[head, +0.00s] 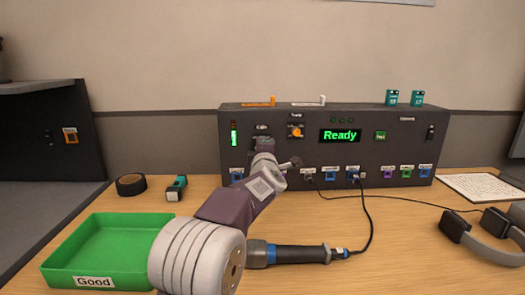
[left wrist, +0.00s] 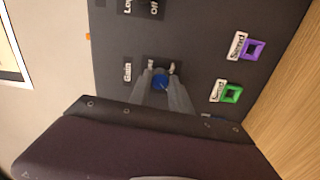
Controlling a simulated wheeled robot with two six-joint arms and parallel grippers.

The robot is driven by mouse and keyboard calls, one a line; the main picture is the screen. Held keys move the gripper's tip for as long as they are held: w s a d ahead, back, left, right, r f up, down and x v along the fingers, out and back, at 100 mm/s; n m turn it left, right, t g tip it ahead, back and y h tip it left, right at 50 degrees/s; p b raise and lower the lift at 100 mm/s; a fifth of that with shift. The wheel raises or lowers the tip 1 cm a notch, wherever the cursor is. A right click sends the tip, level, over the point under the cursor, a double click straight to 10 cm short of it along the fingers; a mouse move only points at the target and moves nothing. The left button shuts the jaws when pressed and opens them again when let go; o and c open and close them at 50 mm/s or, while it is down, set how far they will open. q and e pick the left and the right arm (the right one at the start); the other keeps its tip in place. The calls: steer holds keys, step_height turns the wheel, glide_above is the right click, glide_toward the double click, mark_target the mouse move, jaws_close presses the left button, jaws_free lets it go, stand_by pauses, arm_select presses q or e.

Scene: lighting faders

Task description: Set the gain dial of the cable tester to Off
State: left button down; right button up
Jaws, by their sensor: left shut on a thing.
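The cable tester (head: 400,150) is a dark upright box at the back of the table, with a green "Ready" display (head: 340,135). My left gripper (head: 264,146) reaches its left part, below a small label, and hides the gain dial in the head view. In the left wrist view, the blue gain dial (left wrist: 159,81) sits beside the label "Gain" (left wrist: 128,71). My left gripper's fingers (left wrist: 161,88) are shut on the dial from both sides. The dial's pointer and setting marks are too small or covered to read. My right gripper is not in view.
An orange dial (head: 297,132) is right of my gripper on the panel. Coloured sockets (head: 387,173) line its lower edge, with a cable plugged in. A green "Good" tray (head: 105,240), black tape roll (head: 131,184), dark handled tool (head: 300,254) and headphones (head: 475,238) lie on the table.

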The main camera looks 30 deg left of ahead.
arm_select(q)
steer(key=shift+f+n, duration=0.1)
steer(key=shift+n, duration=0.4)
steer(key=c, duration=1.2)
jaws_free()
steer(key=v, duration=0.9)
